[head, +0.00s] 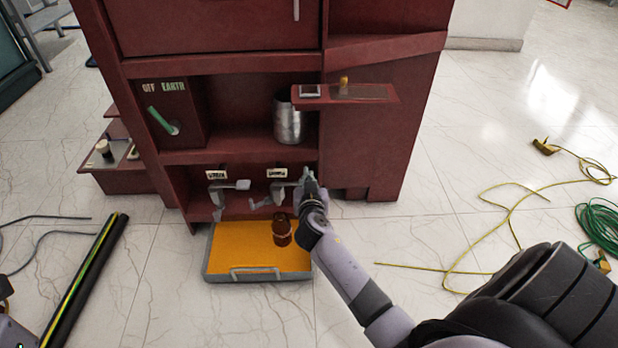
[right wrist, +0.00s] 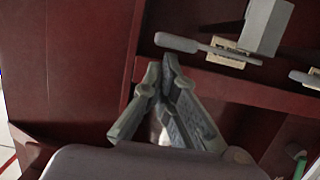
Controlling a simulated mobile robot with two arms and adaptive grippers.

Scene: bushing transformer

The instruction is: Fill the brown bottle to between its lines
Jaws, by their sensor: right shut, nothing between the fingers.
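The brown bottle (head: 282,232) stands upright on the orange-topped tray (head: 225,250) below the right tap. Its lines and liquid level are too small to make out. Two grey taps, a left one (head: 228,187) and a right one (head: 277,192), sit under small labels on the red cabinet. My right gripper (head: 307,184) is beside the right tap's end, shut and empty. In the right wrist view the closed fingers (right wrist: 163,78) point at the red panel, below and left of a grey lever (right wrist: 180,43); they look apart from it. My left gripper is not in view.
The red cabinet (head: 362,150) has a metal can (head: 288,120) on its shelf and a small ledge (head: 365,93) jutting out above the taps. A green handle (head: 162,121) is at left. Yellow cable (head: 480,225) lies on the floor at right.

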